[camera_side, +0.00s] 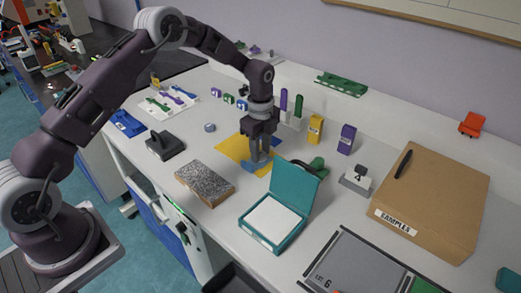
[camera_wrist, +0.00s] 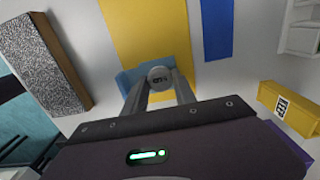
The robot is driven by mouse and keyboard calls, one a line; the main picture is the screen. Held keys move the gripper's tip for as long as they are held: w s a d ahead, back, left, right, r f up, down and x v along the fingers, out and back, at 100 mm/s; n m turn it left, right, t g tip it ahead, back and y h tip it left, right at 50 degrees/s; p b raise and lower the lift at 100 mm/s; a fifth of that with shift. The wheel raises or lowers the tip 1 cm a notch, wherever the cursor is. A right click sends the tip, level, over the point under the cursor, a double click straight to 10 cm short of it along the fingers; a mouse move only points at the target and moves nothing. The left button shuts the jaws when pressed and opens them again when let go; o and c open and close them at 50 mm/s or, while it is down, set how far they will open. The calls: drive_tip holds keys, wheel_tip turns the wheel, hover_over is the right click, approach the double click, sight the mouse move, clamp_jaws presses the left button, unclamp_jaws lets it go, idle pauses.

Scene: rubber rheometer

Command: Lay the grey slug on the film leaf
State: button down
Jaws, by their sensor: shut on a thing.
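My gripper (camera_side: 258,158) points down over the bench, its fingers closed on the grey slug (camera_wrist: 160,77), a small round disc with dark marks on top. The fingers hide the slug in the side view. A blue holder (camera_side: 250,166) is right at the fingertips; it also shows behind the slug in the wrist view (camera_wrist: 128,78). I cannot tell whether the slug still touches it. A flat yellow sheet (camera_side: 232,147) lies beside the holder, with a blue sheet (camera_wrist: 217,28) to its right in the wrist view. I cannot tell which sheet is the film leaf.
An open teal box (camera_side: 262,243) with a white pad (camera_side: 273,220) stands in front. A speckled block (camera_side: 204,183) lies left of it. A cardboard box (camera_side: 430,200) is far right.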

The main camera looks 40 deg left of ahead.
drive_tip(key=c, duration=1)
unclamp_jaws()
drive_tip(key=shift+f, duration=0.1)
wheel_tip(320, 180, up, 12)
drive_tip(key=shift+r, duration=0.2)
drive_tip(key=s+d+r+n+t, duration=0.25)
drive_tip(key=s+r+n, duration=0.65)
drive_tip(key=s+r, duration=0.85)
drive_tip(key=s+f+n+t, duration=0.1)
drive_tip(key=s+n, duration=0.2)
drive_tip(key=s, duration=0.3)
drive_tip(key=s+f+n+t, duration=0.1)
drive_tip(key=s+n, duration=0.2)
drive_tip(key=s, duration=0.3)
drive_tip(key=s+f+n+t, duration=0.1)
drive_tip(key=s+n, duration=0.2)
drive_tip(key=s, duration=0.3)
drive_tip(key=shift+d, duration=0.1)
